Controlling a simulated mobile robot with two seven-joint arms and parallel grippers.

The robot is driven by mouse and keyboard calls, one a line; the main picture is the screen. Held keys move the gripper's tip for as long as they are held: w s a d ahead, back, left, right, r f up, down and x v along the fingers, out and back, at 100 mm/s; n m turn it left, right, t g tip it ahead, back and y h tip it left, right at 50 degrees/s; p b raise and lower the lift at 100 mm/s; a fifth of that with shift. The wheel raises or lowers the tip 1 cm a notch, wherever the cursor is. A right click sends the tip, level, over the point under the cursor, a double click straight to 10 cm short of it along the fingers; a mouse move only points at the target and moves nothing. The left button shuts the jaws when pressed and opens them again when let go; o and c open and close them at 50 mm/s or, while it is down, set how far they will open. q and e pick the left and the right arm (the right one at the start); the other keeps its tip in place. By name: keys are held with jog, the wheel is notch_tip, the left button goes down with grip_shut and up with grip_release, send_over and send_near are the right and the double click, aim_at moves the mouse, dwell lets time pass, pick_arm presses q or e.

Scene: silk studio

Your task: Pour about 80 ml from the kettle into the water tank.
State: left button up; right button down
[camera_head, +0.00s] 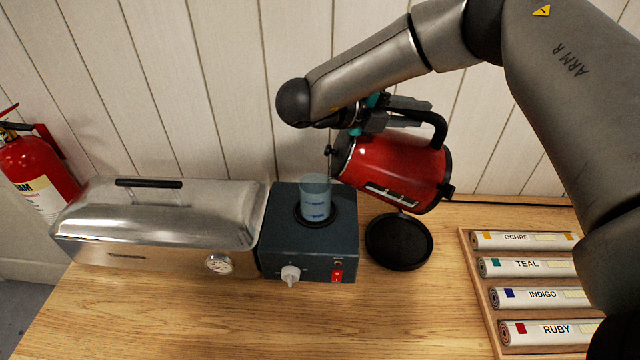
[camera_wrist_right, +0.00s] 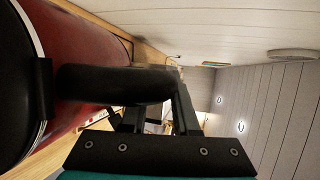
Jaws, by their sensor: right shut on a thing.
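The red kettle (camera_head: 398,168) is held in the air by my right gripper (camera_head: 385,116), tilted with its spout end toward the left. My right gripper is shut on the kettle's black handle (camera_head: 437,128); the handle also shows in the right wrist view (camera_wrist_right: 115,84) with the red body beside it. The small clear tank (camera_head: 316,190) with blue markings stands on a dark grey box (camera_head: 285,232), left of the kettle. The kettle's spout is close above and beside the tank's right rim. Whether water is flowing I cannot tell. My left gripper is not in view.
A round black base (camera_head: 399,243) lies on the wooden table below the kettle. A long metal steamer (camera_head: 165,215) stands left of the box. A wooden tray (camera_head: 482,318) with several labelled rolls is at right. A red fire extinguisher (camera_head: 35,170) is at far left. The front table is clear.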

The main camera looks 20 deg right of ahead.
jog(key=shift+s+d+f, duration=0.15)
jog(key=shift+d+f, duration=0.1)
jog(key=shift+d, duration=0.05)
jog(key=shift+s+d+f+y, duration=0.1)
jog(key=shift+d+f+y, duration=0.15)
jog(key=shift+d, duration=0.6)
jog(key=shift+a, duration=0.2)
jog(key=shift+a+r, duration=0.1)
jog(key=shift+a, duration=0.2)
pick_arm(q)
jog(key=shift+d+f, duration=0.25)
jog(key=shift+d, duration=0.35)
pick_arm(e)
jog(key=shift+d, duration=0.25)
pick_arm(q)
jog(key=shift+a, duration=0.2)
pick_arm(e)
jog(key=shift+a, duration=0.1)
